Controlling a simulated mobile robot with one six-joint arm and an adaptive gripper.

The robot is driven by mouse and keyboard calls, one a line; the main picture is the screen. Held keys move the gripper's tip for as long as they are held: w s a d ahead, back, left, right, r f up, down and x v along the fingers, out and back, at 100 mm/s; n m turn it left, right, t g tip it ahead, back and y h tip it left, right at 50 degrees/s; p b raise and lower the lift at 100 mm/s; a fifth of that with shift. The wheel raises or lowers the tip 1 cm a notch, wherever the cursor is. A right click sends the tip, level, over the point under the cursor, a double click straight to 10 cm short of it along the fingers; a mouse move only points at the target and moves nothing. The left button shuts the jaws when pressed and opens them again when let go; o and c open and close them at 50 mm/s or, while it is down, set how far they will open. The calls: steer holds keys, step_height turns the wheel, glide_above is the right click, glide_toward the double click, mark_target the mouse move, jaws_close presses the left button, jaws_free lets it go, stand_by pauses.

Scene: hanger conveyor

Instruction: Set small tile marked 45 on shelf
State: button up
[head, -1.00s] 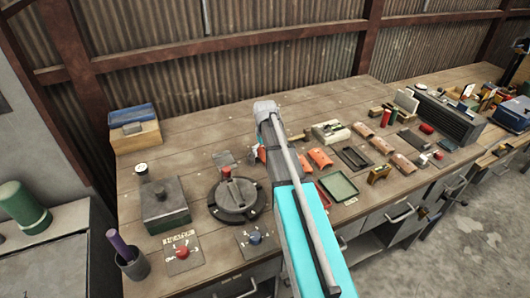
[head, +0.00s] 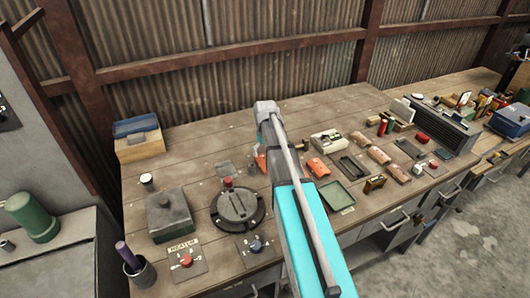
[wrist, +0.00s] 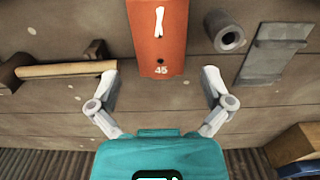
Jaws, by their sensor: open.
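In the wrist view an orange tile (wrist: 158,38) marked 45, with a white mark above the number, lies on the wooden bench at the top centre. Its far end is cut off by the frame. My gripper (wrist: 160,76) is open, its two fingers spread to either side of the tile's near end. No contact with the tile shows. In the head view my arm hides most of the gripper area; an orange patch (head: 261,160) shows just left of it. I cannot tell which part of the scene is the shelf.
A round black fixture (head: 238,207) and a dark green box (head: 170,216) stand left of my arm. Another orange piece (head: 318,168) and several brown ones lie right.

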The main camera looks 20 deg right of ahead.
mark_target(265, 161)
step_height(265, 161, up, 7)
steer(key=p, duration=0.6)
stand_by(0.7)
steer(key=s+a, duration=0.5)
steer(key=s, duration=0.1)
steer(key=s+a, duration=0.5)
steer(key=s, duration=0.2)
steer(key=s+a, duration=0.6)
steer(key=s, duration=0.1)
steer(key=shift+f, duration=0.1)
steer(key=shift+f+b, duration=0.6)
steer(key=shift+f, duration=0.05)
steer(key=shift+r, duration=0.1)
